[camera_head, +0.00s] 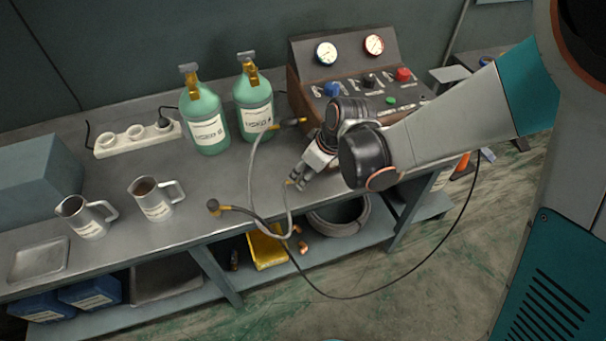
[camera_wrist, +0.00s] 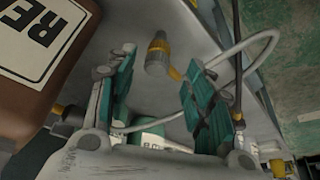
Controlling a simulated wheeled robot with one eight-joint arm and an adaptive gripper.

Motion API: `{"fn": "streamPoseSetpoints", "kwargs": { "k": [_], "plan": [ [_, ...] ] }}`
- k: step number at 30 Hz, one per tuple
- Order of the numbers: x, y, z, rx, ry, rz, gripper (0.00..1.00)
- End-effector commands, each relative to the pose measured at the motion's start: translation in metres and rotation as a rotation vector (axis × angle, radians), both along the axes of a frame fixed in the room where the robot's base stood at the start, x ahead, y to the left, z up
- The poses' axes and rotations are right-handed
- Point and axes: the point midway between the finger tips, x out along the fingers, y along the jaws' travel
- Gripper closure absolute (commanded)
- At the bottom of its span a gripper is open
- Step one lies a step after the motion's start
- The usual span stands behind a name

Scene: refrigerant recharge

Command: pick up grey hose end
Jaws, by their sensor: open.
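My gripper (camera_head: 297,182) is open above the front part of the bench, pointing down and left. In the wrist view its teal fingers (camera_wrist: 158,76) are spread apart. A grey hose end (camera_wrist: 158,50), a stubby fitting with a yellow band, shows between and beyond the fingertips, not gripped. A yellow piece beside it is partly covered by the right finger. The grey hose (camera_head: 250,190) loops over the bench's front edge and back up to the gripper.
A gauge panel (camera_head: 345,55) stands behind my gripper; its brown side (camera_wrist: 30,100) is close at left in the wrist view. Green bottles (camera_head: 205,120) stand left of it. A black hose end (camera_head: 214,207) lies at the bench's front edge. Metal jugs (camera_head: 157,200) stand farther left.

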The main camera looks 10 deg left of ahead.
Motion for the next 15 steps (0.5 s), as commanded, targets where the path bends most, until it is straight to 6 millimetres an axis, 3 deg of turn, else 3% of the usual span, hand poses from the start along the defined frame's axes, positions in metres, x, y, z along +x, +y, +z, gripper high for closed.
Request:
{"fn": "streamPoseSetpoints", "kwargs": {
  "k": [7, 15],
  "plan": [
    [0.009, 0.012, -0.035, 0.0, 0.0, 0.001, 0.52],
    [0.01, 0.014, -0.037, 0.0, 0.0, 0.0, 0.52]
  ]
}}
